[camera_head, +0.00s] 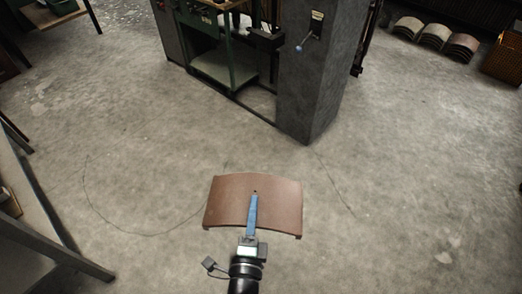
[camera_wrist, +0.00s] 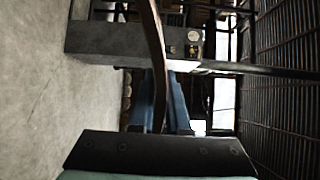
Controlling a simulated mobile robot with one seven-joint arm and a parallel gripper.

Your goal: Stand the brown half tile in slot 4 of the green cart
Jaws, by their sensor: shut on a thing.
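The brown half tile (camera_head: 228,202) is a curved reddish-brown plate in the lower middle of the head view. My gripper (camera_head: 254,205) is shut on it, with a blue finger lying over its near half. The tile is held above the bare floor. In the wrist view the tile (camera_wrist: 152,30) shows edge-on as a curved brown strip between the two blue fingers (camera_wrist: 162,100). I cannot make out a green cart with numbered slots in either view.
A grey column (camera_head: 312,80) with a lever stands ahead, beside a green machine frame (camera_head: 228,60). Stacked curved tiles (camera_head: 435,36) and a wicker basket (camera_head: 503,58) are at the far right. A table edge (camera_head: 50,245) is at the left. Open floor surrounds the tile.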

